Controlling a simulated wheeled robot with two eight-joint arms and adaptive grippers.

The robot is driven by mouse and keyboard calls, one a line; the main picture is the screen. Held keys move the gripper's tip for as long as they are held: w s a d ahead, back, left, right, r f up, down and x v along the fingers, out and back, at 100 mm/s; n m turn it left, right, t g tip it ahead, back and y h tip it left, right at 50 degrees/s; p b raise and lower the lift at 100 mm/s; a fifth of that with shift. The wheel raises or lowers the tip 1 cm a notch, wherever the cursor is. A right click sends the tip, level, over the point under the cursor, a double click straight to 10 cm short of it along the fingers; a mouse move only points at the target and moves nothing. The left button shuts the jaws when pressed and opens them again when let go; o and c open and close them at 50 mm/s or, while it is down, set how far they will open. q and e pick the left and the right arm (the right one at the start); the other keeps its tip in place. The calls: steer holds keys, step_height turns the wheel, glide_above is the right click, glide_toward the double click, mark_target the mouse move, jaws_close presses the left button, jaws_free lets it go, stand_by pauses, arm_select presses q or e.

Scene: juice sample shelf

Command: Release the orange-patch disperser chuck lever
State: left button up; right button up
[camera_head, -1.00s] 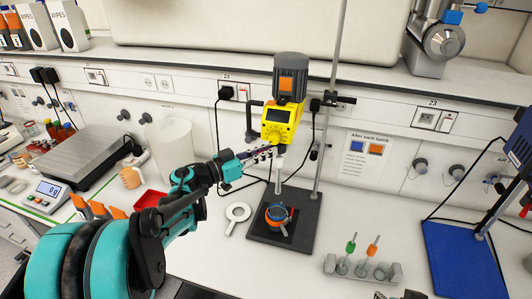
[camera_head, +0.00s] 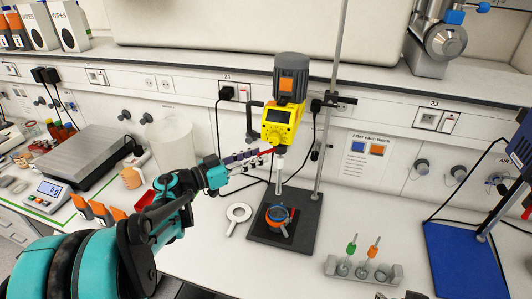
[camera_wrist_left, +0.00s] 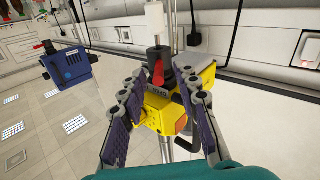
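The disperser (camera_head: 280,124) has a yellow body with a dark display and a grey motor with an orange patch (camera_head: 286,84). It hangs on a stand above a blue-and-orange vessel. Its dark chuck (camera_wrist_left: 158,54) and red lever (camera_wrist_left: 157,73) show in the left wrist view, with the white shaft above them in that tilted picture. My left gripper (camera_head: 252,157) is left of the chuck in the head view. Its fingers (camera_wrist_left: 160,88) are apart, with the lever seen between and slightly beyond the tips. I see no contact.
The stand's dark base (camera_head: 262,234) holds the vessel (camera_head: 279,216). A white ring-shaped object (camera_head: 238,213) lies beside it. A rack (camera_head: 345,270) with green and orange tools stands front right. A blue-based device (camera_head: 462,262) is farther right. A white bucket (camera_head: 168,140) stands left.

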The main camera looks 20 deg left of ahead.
arm_select(q)
steer(key=v, duration=0.7)
steer(key=shift+s+a, duration=0.1)
